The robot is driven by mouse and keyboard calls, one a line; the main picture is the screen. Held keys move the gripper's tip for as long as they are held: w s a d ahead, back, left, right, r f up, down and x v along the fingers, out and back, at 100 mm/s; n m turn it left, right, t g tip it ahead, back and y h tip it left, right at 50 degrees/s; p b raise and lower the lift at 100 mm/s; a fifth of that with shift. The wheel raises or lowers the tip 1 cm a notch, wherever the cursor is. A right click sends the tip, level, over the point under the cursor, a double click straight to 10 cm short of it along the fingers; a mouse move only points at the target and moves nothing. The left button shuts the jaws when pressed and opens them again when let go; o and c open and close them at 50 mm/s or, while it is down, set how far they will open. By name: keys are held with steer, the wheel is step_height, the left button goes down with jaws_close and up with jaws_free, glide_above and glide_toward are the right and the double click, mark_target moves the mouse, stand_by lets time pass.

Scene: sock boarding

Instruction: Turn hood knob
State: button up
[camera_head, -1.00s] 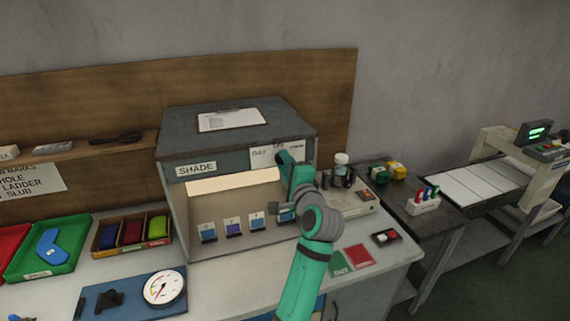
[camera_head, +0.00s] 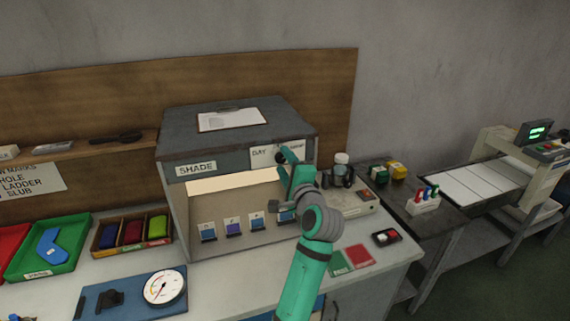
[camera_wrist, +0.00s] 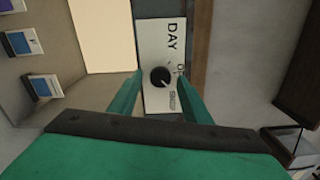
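The hood (camera_head: 240,140) is a grey box with a "SHADE" label and a lit, open front. Its black round knob (camera_wrist: 161,77) sits on a white plate (camera_wrist: 150,40) marked "DAY" and other words partly legible. In the wrist view the knob lies ahead of and between my two green fingers. My gripper (camera_wrist: 150,88) is open, with a finger on each side of the knob; I cannot tell whether either touches it. In the head view my gripper (camera_head: 284,160) is at the hood's upper right front, and the knob shows as a dark spot (camera_head: 280,158) beside it.
Several swatch cards (camera_head: 232,226) stand inside the hood. A clipboard (camera_head: 231,119) lies on its top. A green tray (camera_head: 68,262) and a dial gauge (camera_head: 163,287) are at the left on the bench.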

steer(key=v, duration=1.1)
